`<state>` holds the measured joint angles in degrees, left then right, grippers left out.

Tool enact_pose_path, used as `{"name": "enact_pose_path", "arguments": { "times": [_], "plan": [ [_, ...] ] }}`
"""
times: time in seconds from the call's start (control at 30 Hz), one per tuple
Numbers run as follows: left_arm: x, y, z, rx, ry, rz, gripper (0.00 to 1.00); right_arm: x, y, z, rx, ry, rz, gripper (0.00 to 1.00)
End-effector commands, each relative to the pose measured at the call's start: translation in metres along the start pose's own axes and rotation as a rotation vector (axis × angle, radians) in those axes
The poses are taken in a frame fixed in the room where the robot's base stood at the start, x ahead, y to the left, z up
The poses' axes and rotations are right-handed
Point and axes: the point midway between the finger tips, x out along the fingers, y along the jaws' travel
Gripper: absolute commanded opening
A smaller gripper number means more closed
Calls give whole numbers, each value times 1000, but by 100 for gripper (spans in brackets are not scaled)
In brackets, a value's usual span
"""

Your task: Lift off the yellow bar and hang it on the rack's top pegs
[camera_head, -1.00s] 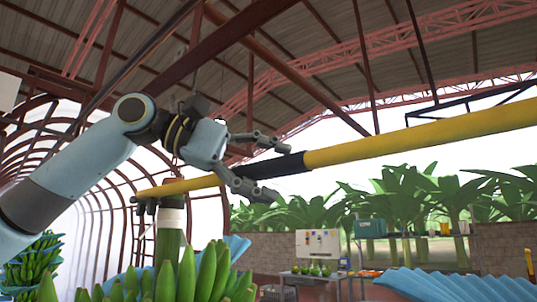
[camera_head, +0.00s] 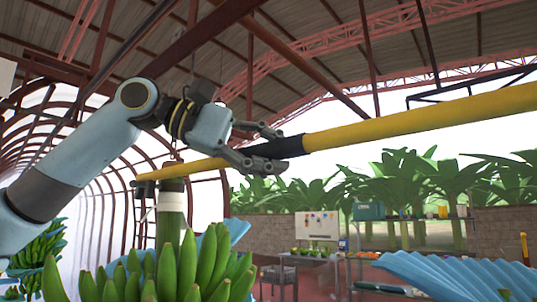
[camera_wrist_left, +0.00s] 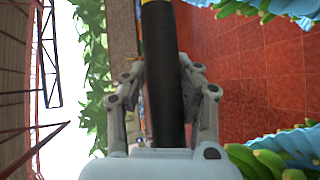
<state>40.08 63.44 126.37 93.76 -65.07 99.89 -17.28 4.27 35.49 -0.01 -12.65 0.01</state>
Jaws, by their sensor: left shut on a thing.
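The yellow bar (camera_head: 400,121) runs across the head view from the upper right down to the left, with a black grip sleeve near its middle. My left gripper (camera_head: 268,146) is shut on this sleeve. In the left wrist view the dark sleeve (camera_wrist_left: 161,75) lies between the two fingers of the left gripper (camera_wrist_left: 165,85). The bar's far left end, with a dark fitting (camera_head: 145,188), is beside the top of a thick green stem (camera_head: 170,225) with a white band. I cannot tell whether they touch. My right gripper is not in view. I cannot make out the rack's pegs.
Green bananas (camera_head: 180,270) hang at the lower left, with blue wavy sheets (camera_head: 235,228) behind. Another blue wavy sheet (camera_head: 440,275) is at the lower right. A table (camera_head: 300,259) with fruit stands far back by a brick wall. Open air surrounds the bar's middle.

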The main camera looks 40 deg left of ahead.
Motion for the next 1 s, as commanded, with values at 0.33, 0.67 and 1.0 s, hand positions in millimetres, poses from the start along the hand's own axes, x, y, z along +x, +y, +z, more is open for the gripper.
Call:
{"name": "enact_pose_path", "arguments": {
  "times": [0.33, 0.67, 1.0],
  "plan": [
    [1, -4, 1, 6, -1, -13, 0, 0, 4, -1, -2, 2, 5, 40],
    [-8, 22, 4, 8, -4, -4, 0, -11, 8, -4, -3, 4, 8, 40],
    [-5, 71, 57, 9, -10, 2, 0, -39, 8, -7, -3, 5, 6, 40]
  ]
}}
